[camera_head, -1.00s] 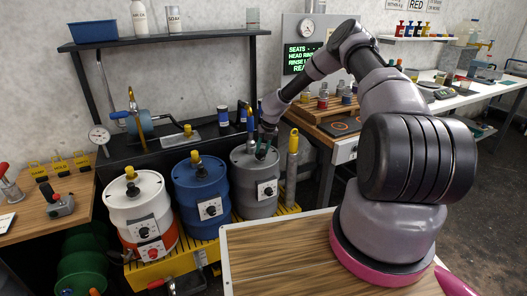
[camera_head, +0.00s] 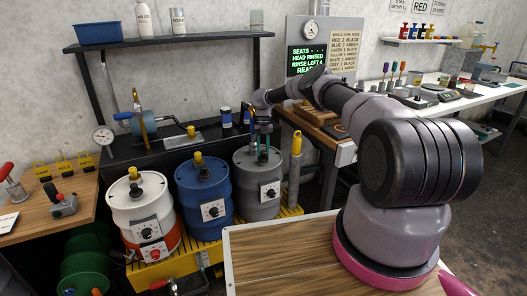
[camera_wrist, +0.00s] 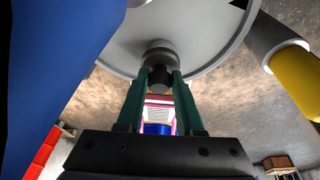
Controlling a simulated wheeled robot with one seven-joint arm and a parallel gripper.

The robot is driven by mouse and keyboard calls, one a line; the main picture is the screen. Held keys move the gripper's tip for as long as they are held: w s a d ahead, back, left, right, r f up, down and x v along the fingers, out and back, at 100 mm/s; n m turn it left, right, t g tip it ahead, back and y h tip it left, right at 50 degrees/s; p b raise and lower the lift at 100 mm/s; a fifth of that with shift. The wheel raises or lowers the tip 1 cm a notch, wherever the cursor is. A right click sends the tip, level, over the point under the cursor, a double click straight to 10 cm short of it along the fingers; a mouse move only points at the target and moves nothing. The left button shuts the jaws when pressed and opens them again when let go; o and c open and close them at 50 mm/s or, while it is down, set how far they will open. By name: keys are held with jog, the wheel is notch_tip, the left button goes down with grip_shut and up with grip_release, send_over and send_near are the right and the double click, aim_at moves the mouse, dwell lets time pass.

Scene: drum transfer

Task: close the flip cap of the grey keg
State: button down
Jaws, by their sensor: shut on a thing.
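The grey keg (camera_head: 257,198) stands upright at the right end of the row of kegs. My gripper (camera_head: 263,158) points down over its top, with its green fingers close to the lid. In the wrist view the fingers (camera_wrist: 160,82) are shut on a dark round piece (camera_wrist: 158,74) at the neck on the keg's pale grey top (camera_wrist: 205,45). My gripper hides most of the cap in the head view, so I cannot tell whether the flip cap is open or closed.
A blue keg (camera_head: 205,200) stands just left of the grey one, and a white and orange keg (camera_head: 143,205) beyond it. A grey cylinder with a yellow top (camera_head: 295,170) stands close on the right. A shelf (camera_head: 180,42) runs above the kegs.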

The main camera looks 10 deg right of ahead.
jog(key=shift+s+f, duration=0.15)
jog(key=shift+f, duration=0.05)
dwell(0.3)
jog(key=c, duration=0.5)
grip_release()
jog(key=shift+c, duration=0.2)
jog(key=shift+r, duration=0.15)
jog(key=v, duration=1)
jog(key=shift+w+r, duration=0.25)
